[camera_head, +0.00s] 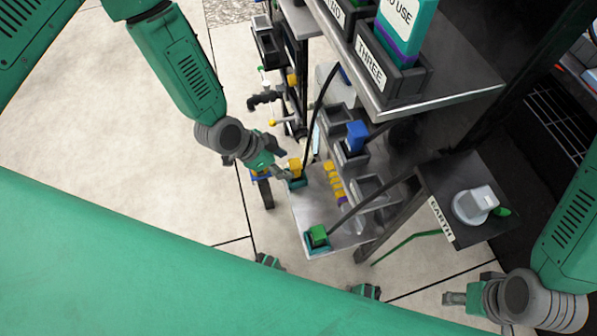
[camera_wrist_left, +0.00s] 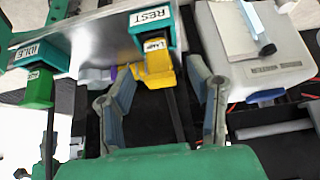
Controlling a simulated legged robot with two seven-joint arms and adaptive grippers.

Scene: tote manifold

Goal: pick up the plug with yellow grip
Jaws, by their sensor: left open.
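The plug with yellow grip (camera_head: 294,166) sits in a small teal holder at the shelf's left edge. In the left wrist view the yellow plug (camera_wrist_left: 158,72) is in the teal holder marked REST (camera_wrist_left: 150,27), its dark cable running back toward my palm. My left gripper (camera_head: 279,171) is beside the plug in the head view. In the left wrist view the left gripper (camera_wrist_left: 160,67) is open, with one finger on each side of the yellow grip and visible gaps. My right gripper (camera_head: 458,297) is at the lower right, far from the plug; its jaw opening is unclear.
A green plug (camera_head: 317,233) sits in another teal holder at the shelf's front corner, and also shows in the left wrist view (camera_wrist_left: 40,90). A blue plug (camera_head: 357,134) stands behind. A grey box (camera_wrist_left: 262,55) is right of the fingers. Dark cables cross overhead.

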